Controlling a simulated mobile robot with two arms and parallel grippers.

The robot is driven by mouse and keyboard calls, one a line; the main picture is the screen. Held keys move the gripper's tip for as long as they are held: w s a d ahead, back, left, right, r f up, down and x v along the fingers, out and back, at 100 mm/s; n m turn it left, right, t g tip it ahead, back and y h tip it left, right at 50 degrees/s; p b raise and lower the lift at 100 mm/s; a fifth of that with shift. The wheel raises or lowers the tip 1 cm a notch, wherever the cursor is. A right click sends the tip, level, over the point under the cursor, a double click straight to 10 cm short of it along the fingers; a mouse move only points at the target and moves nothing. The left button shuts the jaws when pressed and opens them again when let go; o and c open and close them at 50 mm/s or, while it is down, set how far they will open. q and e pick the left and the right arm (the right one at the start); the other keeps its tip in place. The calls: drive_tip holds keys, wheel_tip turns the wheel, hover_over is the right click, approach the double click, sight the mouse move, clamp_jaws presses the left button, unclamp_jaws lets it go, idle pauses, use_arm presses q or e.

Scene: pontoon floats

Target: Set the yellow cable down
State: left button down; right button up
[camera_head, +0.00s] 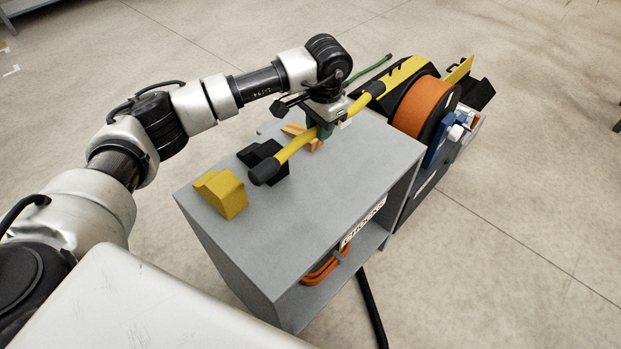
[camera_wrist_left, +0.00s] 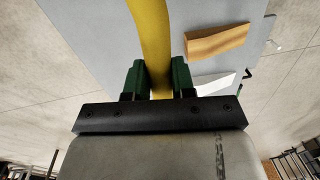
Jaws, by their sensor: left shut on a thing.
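The yellow cable (camera_head: 295,146) is a thick yellow length with black end pieces. In the head view it runs slantwise over the grey cabinet top (camera_head: 310,195), one black end toward the front left and the other toward the back right. My left gripper (camera_head: 325,130) is shut around its middle. In the left wrist view the yellow cable (camera_wrist_left: 152,45) passes between the green fingers of my left gripper (camera_wrist_left: 156,80). I cannot tell whether the cable touches the top. My right gripper is not in view.
A yellow block (camera_head: 222,193) and a black block (camera_head: 262,158) sit on the cabinet's left part. A wooden piece (camera_wrist_left: 217,42) lies beside the cable. An orange reel (camera_head: 420,106) stands behind right. Orange loops (camera_head: 321,271) lie on the shelf below. The top's front right is clear.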

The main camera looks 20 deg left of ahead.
use_arm(q)
drive_tip(key=shift+s+d+f, duration=0.15)
drive_tip(key=shift+d+f, duration=0.05)
drive_tip(key=shift+d, duration=0.05)
hover_over(342, 202)
wheel_tip(342, 202, down, 6)
drive_tip(key=shift+s+d+f, duration=0.1)
drive_tip(key=shift+f, duration=0.15)
drive_tip(key=shift+f+b, duration=0.5)
drive_tip(key=shift+f, duration=1.45)
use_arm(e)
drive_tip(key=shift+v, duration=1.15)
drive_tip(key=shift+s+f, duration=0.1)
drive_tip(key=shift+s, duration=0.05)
use_arm(q)
drive_tip(key=shift+f, duration=0.15)
drive_tip(key=c, duration=0.9)
unclamp_jaws()
drive_tip(key=shift+c, duration=0.2)
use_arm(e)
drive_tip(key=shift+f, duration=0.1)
